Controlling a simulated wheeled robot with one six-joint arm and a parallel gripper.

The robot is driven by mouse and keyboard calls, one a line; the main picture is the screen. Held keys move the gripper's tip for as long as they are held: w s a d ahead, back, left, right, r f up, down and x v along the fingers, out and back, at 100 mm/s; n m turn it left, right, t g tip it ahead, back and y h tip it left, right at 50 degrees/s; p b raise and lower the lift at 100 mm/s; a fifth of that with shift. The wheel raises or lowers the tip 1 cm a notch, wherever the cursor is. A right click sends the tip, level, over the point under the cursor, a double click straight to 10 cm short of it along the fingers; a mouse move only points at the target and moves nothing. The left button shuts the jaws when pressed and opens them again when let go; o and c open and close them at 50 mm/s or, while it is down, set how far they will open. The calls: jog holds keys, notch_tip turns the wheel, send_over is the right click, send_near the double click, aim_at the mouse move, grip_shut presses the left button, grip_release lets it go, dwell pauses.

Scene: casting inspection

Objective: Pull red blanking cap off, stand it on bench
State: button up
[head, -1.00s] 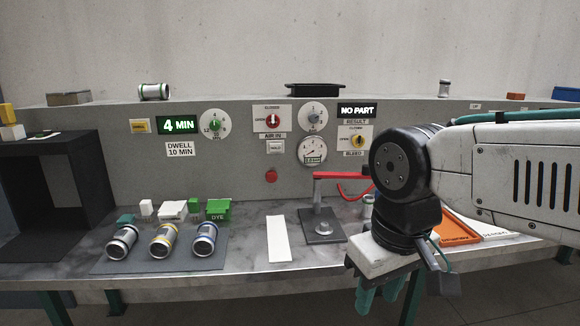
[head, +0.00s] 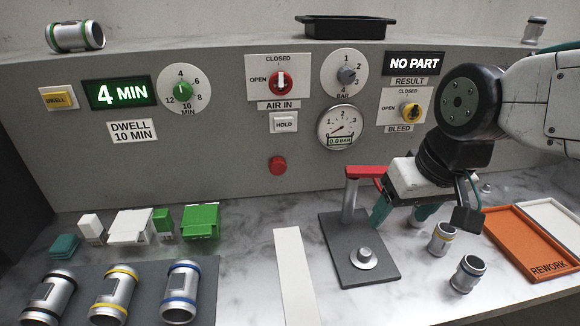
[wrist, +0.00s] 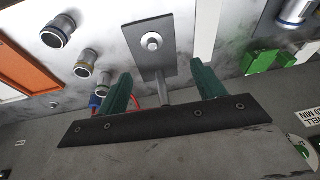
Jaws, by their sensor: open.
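A round red piece (head: 278,165), which looks like the red blanking cap, sits on the grey upright panel below the HOLD button. It is not seen in the wrist view. My gripper (head: 403,214) is right of it and apart from it, over the bench just right of the test stand. Its green fingers point down, spread and empty; they also show in the wrist view (wrist: 161,70). The marbled bench (head: 248,252) has bare surface below the cap.
The test stand (head: 335,250) with a red arm stands close left of my gripper. Metal castings (head: 467,274) stand to its right, beside the orange REWORK tray (head: 520,248). A white strip (head: 294,280) lies left of the stand. Several castings lie on a dark mat (head: 215,300) at left.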

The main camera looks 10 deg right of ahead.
jog(key=w+a+f+t+y, duration=0.1)
jog(key=w+a+f+t, duration=0.3)
jog(key=w, duration=0.5)
jog(key=w+a+f+t+y, duration=0.1)
jog(key=w+a+t, duration=0.1)
jog(key=w+a, duration=0.6)
jog(key=m+t+h, duration=0.2)
jog(key=t, duration=0.2)
send_near(278, 168)
jog(key=shift+t, duration=0.3)
jog(key=shift+f+x, duration=0.2)
jog(key=shift+x, duration=4.35)
jog(key=shift+s, duration=0.1)
jog(key=c, duration=1.2)
jog(key=shift+s, duration=0.1)
jog(key=shift+s, duration=0.1)
jog(key=shift+s+d, duration=0.1)
jog(key=shift+s, duration=1.65)
